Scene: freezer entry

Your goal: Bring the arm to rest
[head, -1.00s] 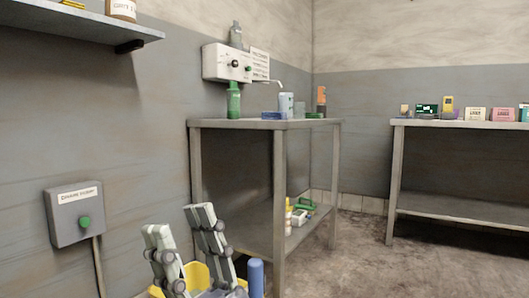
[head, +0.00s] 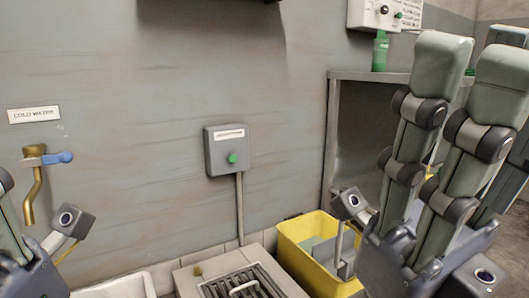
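My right gripper (head: 473,62) fills the right side of the head view. Its long grey fingers point up, stretched out and apart, with nothing visible between them. It covers the right edge of a yellow bucket (head: 300,238) and part of the metal table. My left gripper (head: 38,228) is at the lower left, mostly cut off by the picture edge. One dark joint piece and part of a finger show, and its fingertips are out of view. No held object shows at either gripper.
A grey wall box with a green button (head: 232,158) and a brass tap with a blue handle (head: 36,172) are on the wall. Below are a floor drain grate (head: 245,284) and a white basin rim (head: 125,285). The metal table (head: 332,135) stands behind my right gripper.

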